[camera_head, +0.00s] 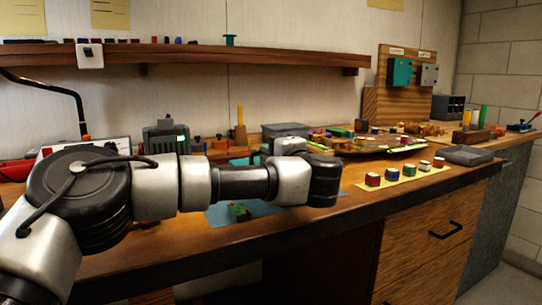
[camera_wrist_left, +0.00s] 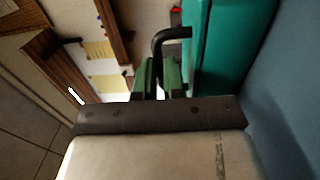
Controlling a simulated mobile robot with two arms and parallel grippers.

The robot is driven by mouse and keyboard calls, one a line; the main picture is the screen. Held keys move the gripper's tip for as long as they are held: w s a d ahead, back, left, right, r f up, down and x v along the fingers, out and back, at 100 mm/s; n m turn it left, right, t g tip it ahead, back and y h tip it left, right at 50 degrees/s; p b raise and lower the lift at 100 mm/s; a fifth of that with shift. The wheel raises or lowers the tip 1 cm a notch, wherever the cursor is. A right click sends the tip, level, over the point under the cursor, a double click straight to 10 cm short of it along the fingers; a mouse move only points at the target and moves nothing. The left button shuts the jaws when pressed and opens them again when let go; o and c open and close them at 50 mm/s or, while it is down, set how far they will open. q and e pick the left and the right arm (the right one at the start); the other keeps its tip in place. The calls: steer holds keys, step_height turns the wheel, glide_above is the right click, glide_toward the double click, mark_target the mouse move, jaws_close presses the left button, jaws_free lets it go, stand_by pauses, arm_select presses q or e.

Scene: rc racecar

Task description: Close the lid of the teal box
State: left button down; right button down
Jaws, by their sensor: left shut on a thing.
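The teal box (camera_wrist_left: 222,45) fills the upper right of the left wrist view, beside a blue surface. A bent black handle (camera_wrist_left: 168,36) sticks out from its side. My left gripper (camera_wrist_left: 158,76) has green fingers shut on this handle, close beside the box. In the head view my left arm crosses in front and hides the gripper and most of the box. Only a small teal patch (camera_head: 240,161) shows behind the arm; I cannot tell whether it is the box. The lid's angle cannot be made out. My right gripper is not in view.
A blue mat (camera_head: 222,216) with a small green piece (camera_head: 238,212) lies under my arm. Colored jars stand on a yellow strip (camera_head: 408,175) at the right. A loaded tray (camera_head: 372,150) lies behind. A teal wall box (camera_head: 399,72) hangs at the back.

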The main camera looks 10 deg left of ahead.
arm_select(q)
steer(key=shift+f, duration=0.25)
